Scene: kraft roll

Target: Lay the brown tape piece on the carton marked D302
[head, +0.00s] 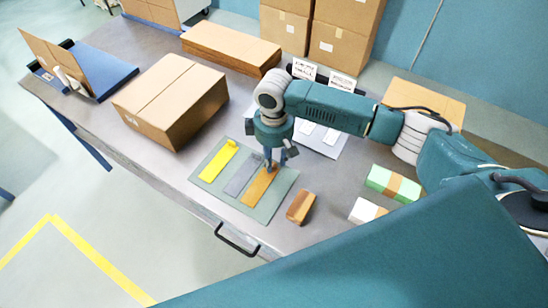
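The brown tape piece (258,190) lies on a grey-green mat (271,207), beside a grey strip (241,176) and a yellow strip (219,161). My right gripper (273,163) points down over the far end of the brown piece. Its fingertips are at or just above the tape; whether they touch or grip it I cannot tell. A closed carton (170,95) stands on the table left of the mat. A small label shows on its near side, too small to read, so I cannot confirm D302. My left gripper is not in view.
A brown block (300,207) lies right of the mat. Green (392,184) and white (366,211) banded packs lie further right. Flat cardboard (231,48) and stacked cartons (345,27) are at the back. A blue tray (100,73) is far left.

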